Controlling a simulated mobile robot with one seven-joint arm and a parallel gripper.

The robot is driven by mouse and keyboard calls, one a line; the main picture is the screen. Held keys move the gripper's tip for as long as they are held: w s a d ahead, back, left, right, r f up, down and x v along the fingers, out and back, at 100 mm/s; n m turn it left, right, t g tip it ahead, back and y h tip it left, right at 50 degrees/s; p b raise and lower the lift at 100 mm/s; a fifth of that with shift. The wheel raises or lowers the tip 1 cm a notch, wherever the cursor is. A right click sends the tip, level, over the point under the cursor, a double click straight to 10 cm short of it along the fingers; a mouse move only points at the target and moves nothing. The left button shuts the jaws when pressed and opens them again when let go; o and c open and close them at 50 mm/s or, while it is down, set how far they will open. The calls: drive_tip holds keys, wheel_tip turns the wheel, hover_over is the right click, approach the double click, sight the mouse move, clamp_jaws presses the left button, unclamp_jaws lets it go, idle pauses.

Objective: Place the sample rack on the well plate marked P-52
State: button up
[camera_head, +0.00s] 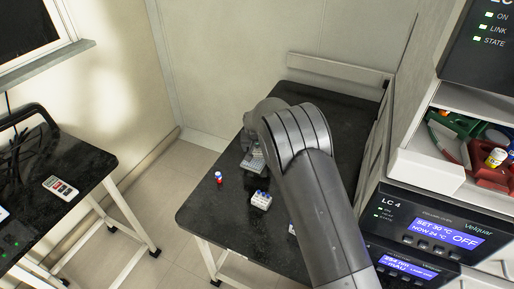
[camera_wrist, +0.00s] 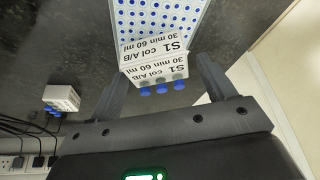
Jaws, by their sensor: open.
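In the wrist view a white sample rack (camera_wrist: 153,52) lettered "S1 col A/B 30 min 60 ml" holds blue-capped vials. It lies between the fingers of my gripper (camera_wrist: 160,72), which is open, with a finger to each side. A well plate (camera_wrist: 160,12) with rows of blue wells shows directly beyond the rack, overlapped by it in the picture. Whether the rack rests fully on the plate cannot be told. No P-52 mark is legible.
A red vial with a blue cap (camera_head: 219,178) stands near the bench's left edge. Instruments (camera_head: 425,232) crowd the right.

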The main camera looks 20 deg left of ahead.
drive_tip(key=v, duration=1.2)
drive_tip(key=shift+r, duration=0.15)
drive_tip(key=s+d+r+m+g, duration=0.1)
drive_tip(key=s+d+r+m, duration=0.1)
drive_tip(key=s+d+r, duration=0.3)
drive_tip(key=s+d+r+m+g+h, duration=0.1)
drive_tip(key=s+d, duration=0.2)
drive_tip(key=d, duration=0.4)
drive_tip(key=s+d+r+m+g, duration=0.1)
drive_tip(key=s+d+r+m, duration=0.1)
drive_tip(key=s+d+r, duration=0.3)
drive_tip(key=s+d+m+g+h, duration=0.15)
drive_tip(key=s+d+m, duration=0.35)
drive_tip(key=s+d, duration=1.3)
drive_tip(key=d+r+n+t, duration=0.5)
drive_tip(key=d+r+t, duration=0.1)
drive_tip(key=d, duration=0.5)
drive_tip(key=shift+w+r+n+y, duration=0.25)
drive_tip(key=shift+r+n+y, duration=0.1)
drive_tip(key=shift+r, duration=0.45)
